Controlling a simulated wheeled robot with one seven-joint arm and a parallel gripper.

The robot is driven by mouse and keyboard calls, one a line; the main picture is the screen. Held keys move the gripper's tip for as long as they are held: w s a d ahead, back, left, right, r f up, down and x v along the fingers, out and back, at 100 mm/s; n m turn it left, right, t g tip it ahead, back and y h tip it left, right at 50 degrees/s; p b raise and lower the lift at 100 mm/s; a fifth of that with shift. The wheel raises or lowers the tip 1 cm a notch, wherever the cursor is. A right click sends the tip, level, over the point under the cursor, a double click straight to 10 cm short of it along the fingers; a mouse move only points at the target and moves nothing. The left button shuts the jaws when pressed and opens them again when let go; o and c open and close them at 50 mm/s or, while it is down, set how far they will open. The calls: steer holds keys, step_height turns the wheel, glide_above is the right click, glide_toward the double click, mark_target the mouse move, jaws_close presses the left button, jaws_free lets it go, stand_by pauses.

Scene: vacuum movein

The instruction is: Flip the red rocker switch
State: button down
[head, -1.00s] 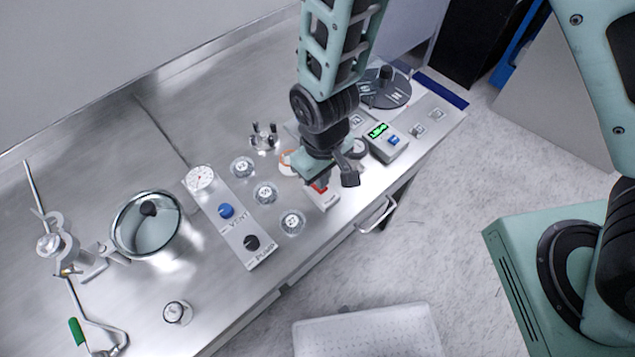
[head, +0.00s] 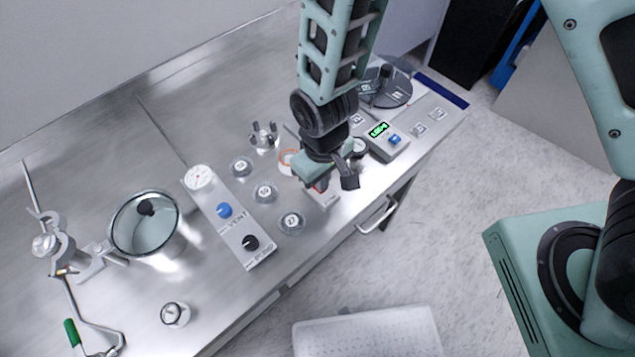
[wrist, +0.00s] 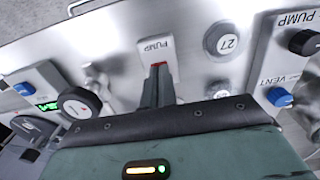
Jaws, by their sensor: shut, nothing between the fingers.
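The red rocker switch (wrist: 159,64) sits on a small white box labelled PUMP (wrist: 155,47) near the front edge of the bench. In the wrist view my gripper (wrist: 158,72) is shut and empty, its fingertips right at the red rocker and covering part of it. I cannot tell whether they touch it. In the head view my gripper (head: 325,184) is over the switch box (head: 329,199) and hides most of the rocker. Which way the rocker is tilted cannot be made out.
A panel with a blue VENT knob (head: 225,210) and a black PUMP knob (head: 250,242) lies left, beside several round numbered containers (head: 292,222). A grey box with a green display (head: 379,130) stands right.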

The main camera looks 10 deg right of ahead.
steer(key=shift+f, duration=0.2)
steer(key=shift+r, duration=0.1)
steer(key=shift+r+p, duration=2.8)
steer(key=shift+r, duration=0.65)
steer(key=shift+r, duration=0.1)
steer(key=s+d+r+n+b, duration=0.1)
steer(key=s+d+r+b, duration=0.6)
steer(key=s+r, duration=0.4)
step_height(320, 180, up, 4)
steer(key=shift+s+d+f+y, duration=0.2)
steer(key=shift+d+y, duration=0.1)
steer(key=shift+d, duration=0.25)
steer(key=shift+w, duration=0.1)
